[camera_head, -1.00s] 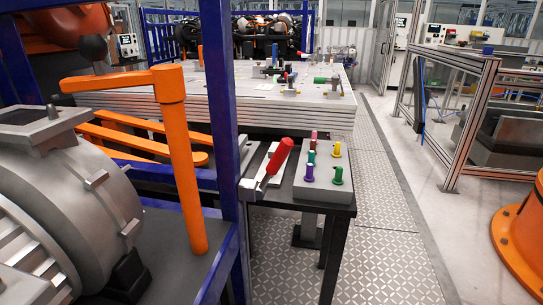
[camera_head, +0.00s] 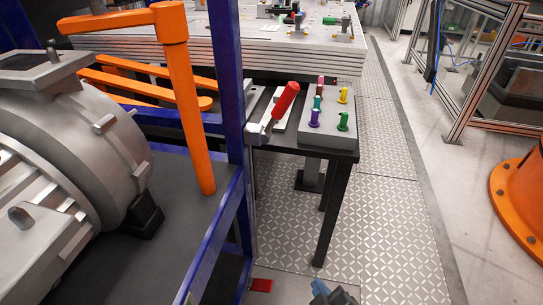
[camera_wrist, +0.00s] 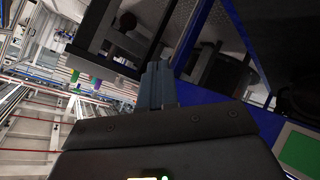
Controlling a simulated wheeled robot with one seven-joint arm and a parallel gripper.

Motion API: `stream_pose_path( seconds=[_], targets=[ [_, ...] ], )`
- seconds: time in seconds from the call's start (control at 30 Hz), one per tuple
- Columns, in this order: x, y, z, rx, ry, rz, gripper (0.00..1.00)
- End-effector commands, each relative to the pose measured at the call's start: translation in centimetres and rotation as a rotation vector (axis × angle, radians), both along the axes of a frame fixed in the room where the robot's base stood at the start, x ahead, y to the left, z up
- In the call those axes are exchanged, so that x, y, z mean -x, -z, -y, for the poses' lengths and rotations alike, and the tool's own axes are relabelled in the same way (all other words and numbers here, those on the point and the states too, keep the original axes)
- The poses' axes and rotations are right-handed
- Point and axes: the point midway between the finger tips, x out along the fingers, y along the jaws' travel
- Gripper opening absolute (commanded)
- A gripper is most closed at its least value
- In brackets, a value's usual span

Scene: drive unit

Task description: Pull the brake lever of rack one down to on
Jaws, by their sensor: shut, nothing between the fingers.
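A lever with a red grip (camera_head: 285,98) sits on a metal bracket at the blue rack post (camera_head: 232,90). Its grip points up and leans right. A large orange lever (camera_head: 203,120) stands in the rack, with its arm across the top; no label shows which lever is the brake. The blue-grey tip of my gripper (camera_head: 322,288) shows at the bottom edge of the head view, low and apart from both levers. In the wrist view my gripper (camera_wrist: 157,72) has its fingers together with nothing held.
A black table (camera_head: 335,155) carries a grey block (camera_head: 326,128) with several coloured pegs. A grey motor housing (camera_head: 65,150) fills the rack at left. A small red piece (camera_head: 260,285) is low by the post. The patterned floor (camera_head: 385,230) at right is clear.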

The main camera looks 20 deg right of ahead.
Motion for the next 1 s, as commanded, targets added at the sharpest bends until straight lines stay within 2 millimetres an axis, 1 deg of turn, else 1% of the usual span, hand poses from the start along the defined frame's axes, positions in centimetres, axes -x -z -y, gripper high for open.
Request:
stream_pose_path(
  seconds=[0.03, 0.17, 0.2, 0.27, 0.4, 0.47, 0.5, 0.57, 0.67, 0.7, 0.77, 0.87, 0.9, 0.97, 1.0],
  targets=[
    [-1.8, -0.4, -0.3, 0.029, 0.005, 0.0, 0.0],
    [-5.7, -1.1, -0.8, 0.112, 0.033, -0.013, 0.0],
    [-6.8, -1.5, -0.9, 0.136, 0.043, -0.015, 0.0],
    [-8.6, -2.2, -1.1, 0.173, 0.061, -0.017, 0.0],
    [-12.5, -4.3, -1.8, 0.255, 0.111, -0.02, 0.0],
    [-14.2, -5.5, -2.2, 0.288, 0.134, -0.019, 0.0],
    [-15.2, -6.4, -2.5, 0.309, 0.151, -0.017, 0.0],
    [-16.7, -7.7, -2.9, 0.341, 0.179, -0.016, 0.0],
    [-19.1, -10.4, -3.7, 0.388, 0.228, -0.009, 0.0],
    [-19.9, -11.5, -4.0, 0.407, 0.25, -0.005, 0.0],
    [-21.2, -13.4, -4.5, 0.432, 0.285, 0.0, 0.0],
    [-23.0, -16.6, -5.4, 0.471, 0.345, 0.01, 0.0],
    [-23.7, -18.1, -5.7, 0.485, 0.371, 0.014, 0.0],
    [-24.5, -20.2, -6.3, 0.504, 0.411, 0.022, 0.0],
    [-25.0, -21.6, -6.8, 0.515, 0.437, 0.027, 0.0]
  ],
)
